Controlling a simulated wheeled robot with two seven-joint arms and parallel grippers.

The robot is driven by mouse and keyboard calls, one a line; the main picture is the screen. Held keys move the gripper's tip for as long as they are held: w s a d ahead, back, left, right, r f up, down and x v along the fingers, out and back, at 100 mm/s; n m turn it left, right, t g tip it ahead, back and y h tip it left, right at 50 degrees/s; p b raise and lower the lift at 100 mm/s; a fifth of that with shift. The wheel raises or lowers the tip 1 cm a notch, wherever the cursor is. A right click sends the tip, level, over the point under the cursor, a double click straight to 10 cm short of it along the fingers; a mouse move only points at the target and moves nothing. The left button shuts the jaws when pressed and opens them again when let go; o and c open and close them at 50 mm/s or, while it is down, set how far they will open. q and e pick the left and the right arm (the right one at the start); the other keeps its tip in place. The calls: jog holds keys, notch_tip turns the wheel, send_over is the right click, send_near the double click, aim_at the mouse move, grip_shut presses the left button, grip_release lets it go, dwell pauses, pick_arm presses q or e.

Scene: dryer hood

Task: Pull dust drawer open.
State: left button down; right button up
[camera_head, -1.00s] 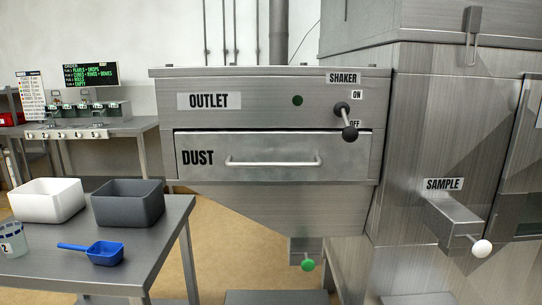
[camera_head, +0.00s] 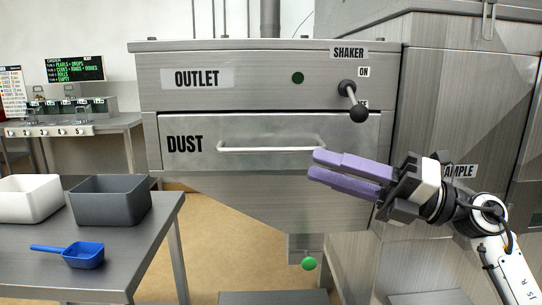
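The dust drawer (camera_head: 270,131) is a metal panel labelled DUST in the upper part of the hood, and it looks closed, flush with its frame. Its pale horizontal bar handle (camera_head: 262,150) runs across the middle of the front. My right gripper (camera_head: 313,167) comes in from the right, with two purple fingers pointing left. Its fingertips are just below and in front of the handle's right end in the picture; I see no grip on the handle. The fingers show a narrow gap and hold nothing. My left gripper is out of view.
The shaker lever (camera_head: 356,103) with a black knob sticks out above the drawer's right side. A green knob (camera_head: 309,263) hangs below the hood. At left, a metal table (camera_head: 75,238) holds a white bin (camera_head: 30,199), a grey bin (camera_head: 110,201) and a blue scoop (camera_head: 84,255).

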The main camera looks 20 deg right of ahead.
aim_at(271, 151)
jog(key=p+x, duration=0.2)
jog(key=x, duration=0.7)
jog(key=shift+w+a+r, duration=0.1)
jog(key=shift+w+a, duration=0.25)
jog(key=shift+a, duration=0.1)
grip_shut()
